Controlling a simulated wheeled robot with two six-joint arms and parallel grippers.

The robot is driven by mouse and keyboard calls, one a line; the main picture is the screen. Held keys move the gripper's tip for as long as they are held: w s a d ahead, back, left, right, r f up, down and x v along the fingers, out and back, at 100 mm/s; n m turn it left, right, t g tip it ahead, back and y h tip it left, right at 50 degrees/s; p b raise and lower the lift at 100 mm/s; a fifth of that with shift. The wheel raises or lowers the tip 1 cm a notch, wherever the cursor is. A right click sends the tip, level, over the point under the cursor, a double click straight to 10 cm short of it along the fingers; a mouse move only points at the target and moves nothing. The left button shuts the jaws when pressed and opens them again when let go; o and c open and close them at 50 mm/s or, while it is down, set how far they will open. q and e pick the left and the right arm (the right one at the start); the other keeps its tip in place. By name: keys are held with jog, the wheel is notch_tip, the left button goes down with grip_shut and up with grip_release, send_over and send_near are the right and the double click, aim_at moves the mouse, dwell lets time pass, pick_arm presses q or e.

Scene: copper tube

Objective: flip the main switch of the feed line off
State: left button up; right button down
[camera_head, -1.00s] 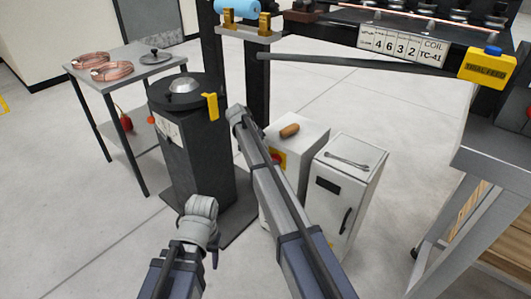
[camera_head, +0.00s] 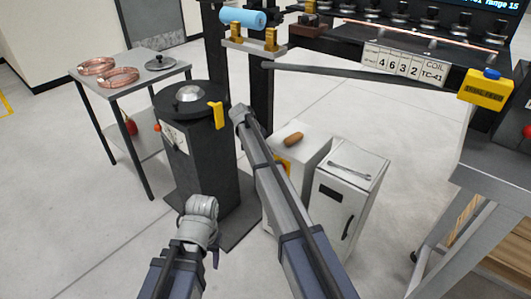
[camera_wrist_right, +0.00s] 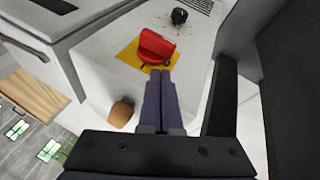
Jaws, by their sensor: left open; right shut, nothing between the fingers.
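The main switch is a red handle (camera_wrist_right: 156,47) on a yellow plate (camera_wrist_right: 128,54), on the face of a white cabinet (camera_wrist_right: 104,75) in the right wrist view. In the head view only a bit of the yellow plate (camera_head: 284,164) shows beside my right arm; the red handle is hidden. My right gripper (camera_wrist_right: 160,73) is shut and empty, its fingertips at the handle's lower end; I cannot tell whether they touch it. My left gripper (camera_head: 214,256) is open, low in the head view, far from the switch and mostly hidden by its wrist.
A wooden-coloured piece (camera_head: 293,139) lies on the white cabinet. A small white cabinet with a tool (camera_head: 349,171) on top stands to its right. A black pedestal (camera_head: 205,165) stands left of my right arm. A table with copper coils (camera_head: 119,77) is at the far left.

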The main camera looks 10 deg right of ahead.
jog(key=w+a+r+p, duration=0.3)
jog(key=a+r, duration=0.1)
jog(key=a, duration=0.3)
jog(key=shift+w+a, duration=0.15)
jog(key=shift+w, duration=0.2)
jog(key=s+a+r+n+y+p, duration=0.1)
jog(key=s+r+p, duration=0.4)
jog(key=s, duration=0.9)
jog(key=s+a+r+n+y+p, duration=0.2)
jog(key=s+a+r+n+p, duration=0.2)
jog(key=s, duration=1.1)
jog(key=s+a+r+n+y+p, duration=0.1)
jog(key=s+r+n+p, duration=0.5)
jog(key=s, duration=0.8)
notch_tip(320, 180, up, 2)
jog(key=a+p, duration=0.1)
jog(key=p, duration=0.3)
jog(key=shift+s+a+g+p, duration=0.3)
jog(key=shift+s+p, duration=0.1)
